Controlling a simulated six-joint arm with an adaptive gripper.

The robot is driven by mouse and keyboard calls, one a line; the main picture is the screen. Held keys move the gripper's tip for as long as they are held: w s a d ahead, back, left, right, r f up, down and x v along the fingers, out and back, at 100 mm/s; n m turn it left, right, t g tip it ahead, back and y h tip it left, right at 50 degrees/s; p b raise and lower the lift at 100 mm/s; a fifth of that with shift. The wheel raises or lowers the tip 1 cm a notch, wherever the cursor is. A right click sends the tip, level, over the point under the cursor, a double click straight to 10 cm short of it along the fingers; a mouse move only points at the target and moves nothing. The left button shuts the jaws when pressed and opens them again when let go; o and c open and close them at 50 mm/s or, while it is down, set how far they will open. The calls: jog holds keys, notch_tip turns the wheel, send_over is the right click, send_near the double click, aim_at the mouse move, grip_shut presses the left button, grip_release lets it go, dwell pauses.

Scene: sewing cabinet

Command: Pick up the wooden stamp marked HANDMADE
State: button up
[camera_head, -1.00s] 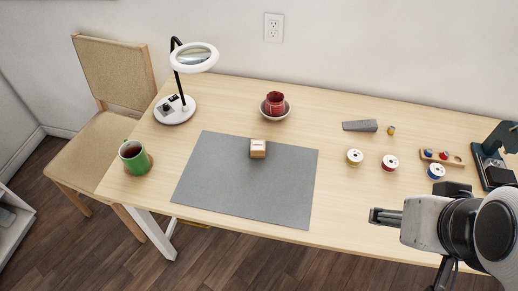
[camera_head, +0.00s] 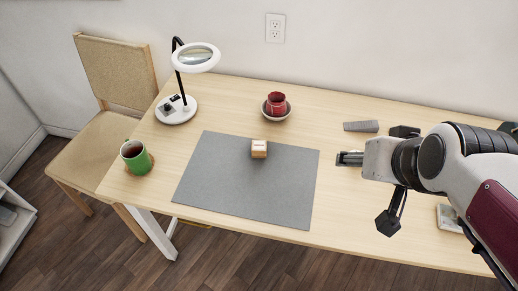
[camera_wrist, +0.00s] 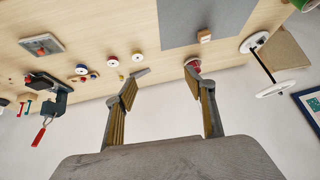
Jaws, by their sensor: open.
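The wooden stamp (camera_head: 259,149) is a small light-wood block with a reddish mark on its front, too small to read. It sits on the grey mat (camera_head: 240,195) near the mat's back edge. It also shows in the wrist view (camera_wrist: 204,36), on the mat near its edge. My gripper (camera_head: 340,158) is above the table just right of the mat, well apart from the stamp. In the wrist view my gripper (camera_wrist: 160,90) has its two fingers spread with nothing between them.
A magnifier lamp (camera_head: 176,108) and a green mug (camera_head: 137,157) stand at the left. A grey wedge (camera_head: 361,126) lies behind my gripper. Several spools (camera_wrist: 111,62) lie to the right. The mat is otherwise clear.

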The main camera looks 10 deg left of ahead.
jog(key=w+a+f+t+y, duration=0.1)
jog(key=w+a+f, duration=0.4)
jog(key=w+a, duration=0.25)
jog(key=w+a+f+t, duration=0.2)
jog(key=w+a+f, duration=0.3)
jog(key=w+a, duration=0.3)
jog(key=n+t, duration=0.1)
jog(key=t, duration=0.2)
send_near(260, 145)
jog(key=shift+w+r, duration=0.2)
jog(key=shift+w, duration=0.4)
jog(key=shift+w+r, duration=0.2)
jog(key=shift+w, duration=0.45)
jog(key=shift+s+a+f, duration=0.1)
jog(key=shift+s+f, duration=0.1)
jog(key=shift+f, duration=0.25)
jog(key=shift+s+a+f, duration=0.15)
jog(key=shift+f, duration=0.25)
jog(key=shift+x, duration=1.3)
jog(key=shift+w, duration=0.1)
